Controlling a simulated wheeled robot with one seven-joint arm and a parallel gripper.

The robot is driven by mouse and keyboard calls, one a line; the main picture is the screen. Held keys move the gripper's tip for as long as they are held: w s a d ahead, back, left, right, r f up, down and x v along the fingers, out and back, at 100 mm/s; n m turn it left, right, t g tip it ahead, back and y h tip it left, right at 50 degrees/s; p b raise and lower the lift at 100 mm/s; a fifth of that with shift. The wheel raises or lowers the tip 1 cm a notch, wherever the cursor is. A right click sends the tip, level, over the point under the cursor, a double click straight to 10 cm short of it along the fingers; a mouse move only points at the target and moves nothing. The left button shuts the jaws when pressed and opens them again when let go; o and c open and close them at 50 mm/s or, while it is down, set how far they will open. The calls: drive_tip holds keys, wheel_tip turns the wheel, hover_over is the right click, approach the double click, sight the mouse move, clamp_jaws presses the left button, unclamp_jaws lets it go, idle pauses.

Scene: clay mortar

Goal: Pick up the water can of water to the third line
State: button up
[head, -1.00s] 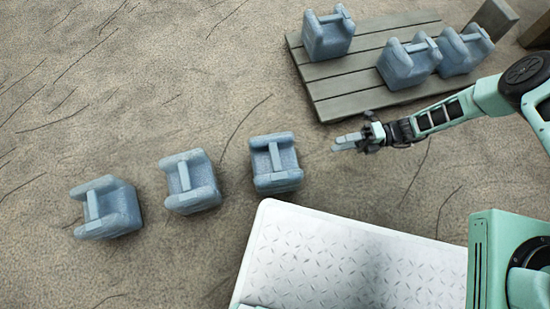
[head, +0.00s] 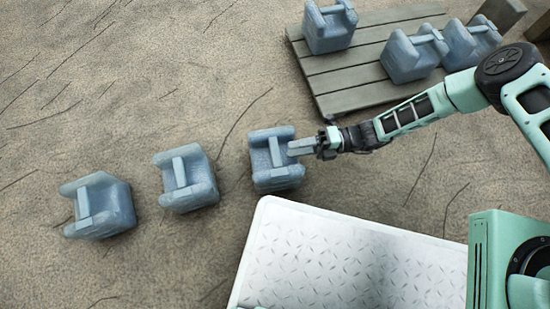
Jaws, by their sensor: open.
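Three blue water cans stand in a slanting row on the ground in the head view: a left one (head: 108,213), a middle one (head: 190,192) and a right one (head: 270,178). Each has a bar handle across its top. Three more blue cans sit at the wooden pallet: one at its far left (head: 330,35), one in the middle (head: 412,65) and one at the right (head: 465,48). My gripper (head: 301,147) is open, with its fingertips at the right side of the right ground can, near its handle. I cannot tell whether they touch. No lines on the cans can be made out.
The slatted wooden pallet (head: 352,84) lies at the upper right. A wooden block (head: 503,14) stands behind it. My white treaded deck fills the lower middle. Bare cracked ground (head: 120,95) is free at the left.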

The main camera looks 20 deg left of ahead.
sight(283, 156)
drive_tip(key=b+x, duration=0.1)
drive_tip(key=x, duration=0.3)
clamp_jaws()
idle(1.3)
drive_tip(key=shift+r, duration=0.25)
